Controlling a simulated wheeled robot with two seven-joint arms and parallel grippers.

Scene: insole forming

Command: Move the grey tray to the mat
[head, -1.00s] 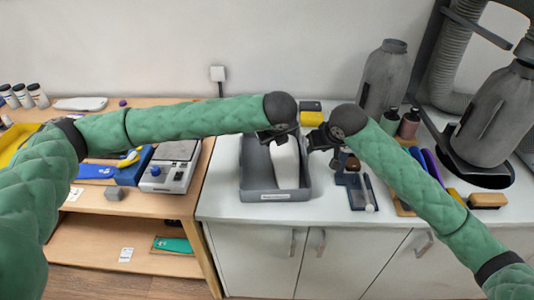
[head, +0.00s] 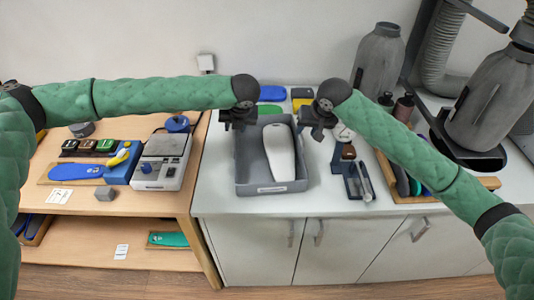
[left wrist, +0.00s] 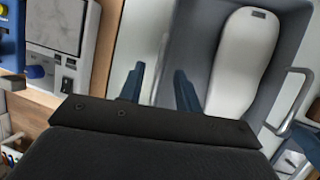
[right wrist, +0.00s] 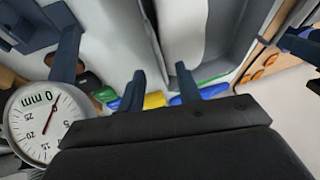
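The grey tray (head: 243,178) stands on the white counter with a white shoe-sole-shaped form (head: 279,150) lying in it. My left gripper (head: 238,122) is above the tray's far left side. In the left wrist view its fingers (left wrist: 158,85) are apart, beside the tray's wall (left wrist: 185,50). My right gripper (head: 314,130) is just right of the tray's far right side. In the right wrist view its fingers (right wrist: 160,90) are apart near the tray's wall. I cannot tell whether either gripper touches the tray. I cannot tell which thing is the mat.
Behind the tray lie a blue piece (head: 272,93), a green piece (head: 268,110) and a yellow-black block (head: 302,96). A dial gauge (head: 342,132) and a dark holder (head: 358,182) stand close on the right.

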